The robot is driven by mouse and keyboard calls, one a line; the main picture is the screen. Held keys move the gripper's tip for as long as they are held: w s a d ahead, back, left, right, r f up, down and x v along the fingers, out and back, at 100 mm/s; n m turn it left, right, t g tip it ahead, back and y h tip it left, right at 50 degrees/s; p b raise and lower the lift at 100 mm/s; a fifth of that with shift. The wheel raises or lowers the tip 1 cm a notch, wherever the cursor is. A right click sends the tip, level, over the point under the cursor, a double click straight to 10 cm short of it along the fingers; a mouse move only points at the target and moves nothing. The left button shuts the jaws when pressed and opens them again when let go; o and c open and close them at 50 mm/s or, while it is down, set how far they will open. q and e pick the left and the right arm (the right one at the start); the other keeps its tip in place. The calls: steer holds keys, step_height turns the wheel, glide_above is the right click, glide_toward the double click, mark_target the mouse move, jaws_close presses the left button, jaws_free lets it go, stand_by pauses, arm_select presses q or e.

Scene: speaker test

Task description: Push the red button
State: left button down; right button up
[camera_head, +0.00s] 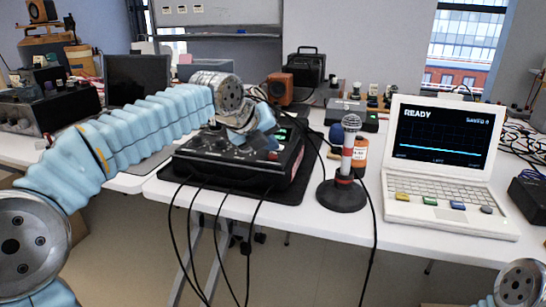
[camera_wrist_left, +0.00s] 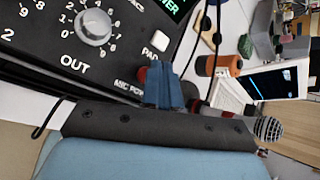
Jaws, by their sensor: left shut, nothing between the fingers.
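A black box with knobs and a lit display (camera_head: 236,155) stands on a black mat on the white table. Its red button (camera_head: 272,156) is small and sits at the front right of its top panel. My left gripper (camera_head: 262,140) is over the right part of the box, fingers shut and empty, right by the red button. In the left wrist view, the shut blue fingers (camera_wrist_left: 165,88) partly cover the red button (camera_wrist_left: 142,75), beside the "MIC POWER" label. I cannot tell whether they touch it. My right gripper is out of view.
A microphone on a round black stand (camera_head: 343,190) stands right of the box, with an orange jar (camera_head: 361,153) behind it. A white laptop (camera_head: 440,155) reads "READY". Black cables hang over the table's front edge. A white "PAD" button (camera_wrist_left: 160,42) is near the fingers.

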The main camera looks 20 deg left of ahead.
mark_target(269, 157)
arm_select(q)
steer(key=shift+f+b, duration=0.35)
steer(key=shift+f, duration=0.2)
stand_by(0.6)
steer(key=shift+r, duration=0.1)
steer(key=shift+r+p, duration=0.9)
step_height(269, 157, up, 6)
steer(key=p, duration=0.5)
